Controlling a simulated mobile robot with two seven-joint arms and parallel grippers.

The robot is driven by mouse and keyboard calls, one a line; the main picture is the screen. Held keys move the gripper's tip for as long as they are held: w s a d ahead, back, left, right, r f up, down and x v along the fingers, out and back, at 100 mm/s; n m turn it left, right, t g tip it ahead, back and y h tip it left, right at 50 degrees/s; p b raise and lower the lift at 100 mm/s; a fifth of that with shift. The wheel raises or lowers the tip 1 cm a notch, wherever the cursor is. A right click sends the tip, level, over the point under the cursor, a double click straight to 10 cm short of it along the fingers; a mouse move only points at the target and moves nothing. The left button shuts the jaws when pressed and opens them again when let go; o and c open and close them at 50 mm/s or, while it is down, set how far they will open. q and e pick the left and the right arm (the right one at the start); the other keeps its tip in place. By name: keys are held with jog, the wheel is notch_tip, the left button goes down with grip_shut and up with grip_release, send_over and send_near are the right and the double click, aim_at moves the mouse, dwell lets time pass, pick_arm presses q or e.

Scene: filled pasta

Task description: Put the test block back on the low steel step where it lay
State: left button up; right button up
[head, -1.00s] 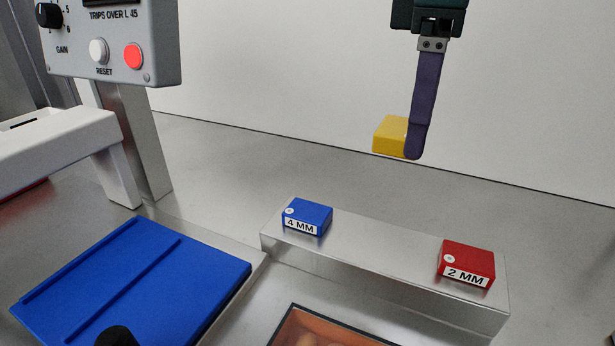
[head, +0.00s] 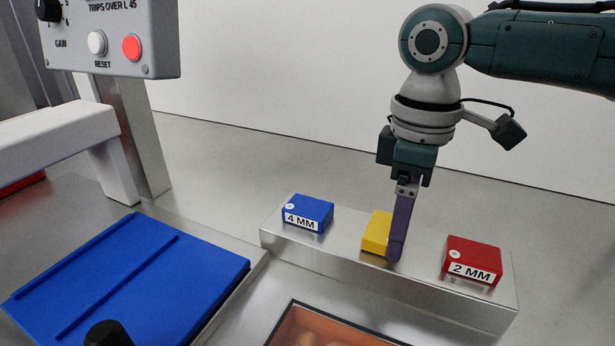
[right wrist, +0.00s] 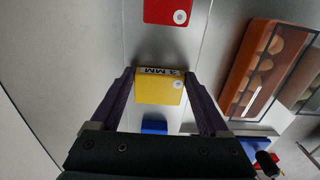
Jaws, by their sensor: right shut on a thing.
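The yellow test block (head: 376,232) is at the low steel step (head: 345,240), between the blue 4 MM block (head: 307,213) and the red 2 MM block (head: 472,260). My right gripper (head: 395,252) is shut on the yellow block from above. In the right wrist view the yellow block (right wrist: 160,88) sits between both purple fingers, with a label partly reading MM on its edge. The block appears at the step's top; I cannot tell whether it rests on it or is slightly above. My left gripper is not in view.
A framed tray (head: 292,318) with brownish pieces stands in front of the step. A black knob-like shape (head: 107,334) is at the bottom edge.

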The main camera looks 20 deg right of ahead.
jog(key=shift+f, duration=0.1)
jog(key=o, duration=1.4)
jog(key=shift+c, duration=0.2)
notch_tip(320, 180, up, 12)
jog(key=p, duration=0.1)
jog(key=shift+p, duration=0.35)
